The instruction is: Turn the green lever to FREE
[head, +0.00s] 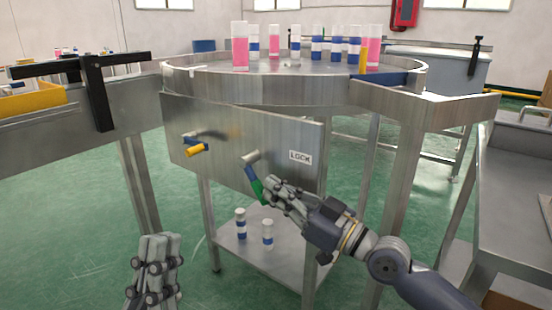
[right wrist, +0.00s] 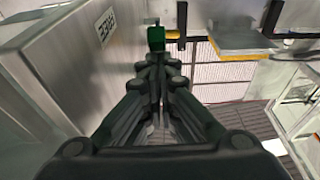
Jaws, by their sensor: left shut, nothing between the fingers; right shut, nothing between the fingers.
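The green lever (head: 257,190) is on the grey front panel (head: 225,140) of the round metal table. It slants down and to the right from its pivot. A LOCK label (head: 299,157) is to the right of the pivot. My right gripper (head: 271,187) is shut and empty, with its fingertips right beside the green handle; I cannot tell if they touch. In the right wrist view the green handle end (right wrist: 156,38) shows just beyond the fingertips (right wrist: 155,60). A second label (right wrist: 105,25), hard to read, is on the panel there. My left gripper (head: 159,238) is shut and empty, low at the left.
A yellow-orange lever (head: 196,150) sticks out of the panel at left. Pink and blue-banded cans (head: 318,47) stand on the round table (head: 290,68). Two cans (head: 267,233) stand on the lower shelf (head: 262,262). A conveyor with a black bracket (head: 97,93) is at left.

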